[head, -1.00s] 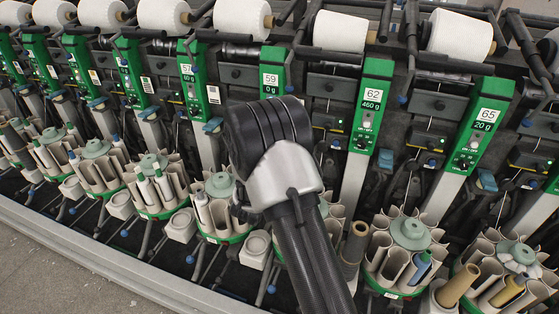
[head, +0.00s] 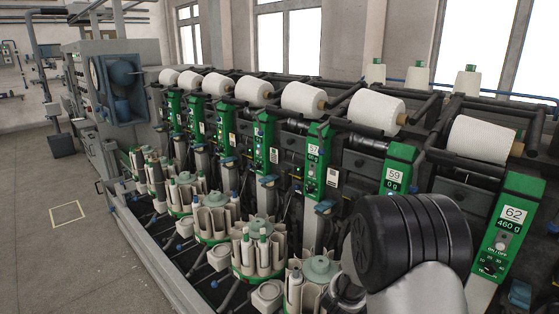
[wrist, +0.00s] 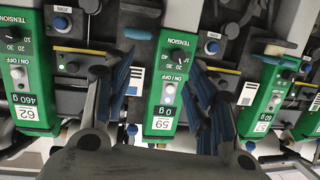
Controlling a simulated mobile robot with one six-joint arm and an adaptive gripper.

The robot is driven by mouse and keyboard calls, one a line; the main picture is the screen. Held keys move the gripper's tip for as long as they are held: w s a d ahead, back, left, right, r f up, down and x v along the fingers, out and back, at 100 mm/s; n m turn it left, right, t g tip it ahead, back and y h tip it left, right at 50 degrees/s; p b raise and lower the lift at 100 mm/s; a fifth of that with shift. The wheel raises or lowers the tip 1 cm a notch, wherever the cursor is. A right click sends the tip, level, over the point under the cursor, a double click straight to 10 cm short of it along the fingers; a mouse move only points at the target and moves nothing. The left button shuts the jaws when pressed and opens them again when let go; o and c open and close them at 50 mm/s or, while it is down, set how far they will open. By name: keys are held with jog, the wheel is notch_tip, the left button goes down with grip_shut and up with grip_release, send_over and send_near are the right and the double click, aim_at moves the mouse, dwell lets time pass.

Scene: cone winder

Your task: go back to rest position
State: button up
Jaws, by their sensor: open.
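In the wrist view my gripper (wrist: 160,82) is open, its two dark, blue-padded fingers spread with nothing between them. The green panel 59 (wrist: 166,85) of the winder shows upside down beyond the gap; I cannot tell how far away it is. In the head view my arm's dark, ribbed joint and grey link fill the lower right, in front of the winder. My gripper is hidden in that view.
The winder's row of white cones (head: 300,97) runs from right to far left, above green panels (head: 317,160). Round bobbin magazines (head: 258,249) line its front. A grey cabinet (head: 120,95) stands at the far end. The floor (head: 60,240) at left is open.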

jog(key=a+r+n+y, duration=0.2)
jog(key=a+r+y, duration=0.2)
jog(key=a+r, duration=0.2)
jog(key=s+a+r+n+g+y, duration=0.1)
jog(key=s+a+r+n+y, duration=0.4)
jog(key=s+a, duration=0.65)
jog(key=s+n+g+y, duration=0.1)
jog(key=s+g, duration=0.5)
jog(key=s, duration=2)
jog(key=shift+a+n, duration=0.2)
jog(key=shift+n, duration=0.3)
jog(key=shift+c, duration=0.6)
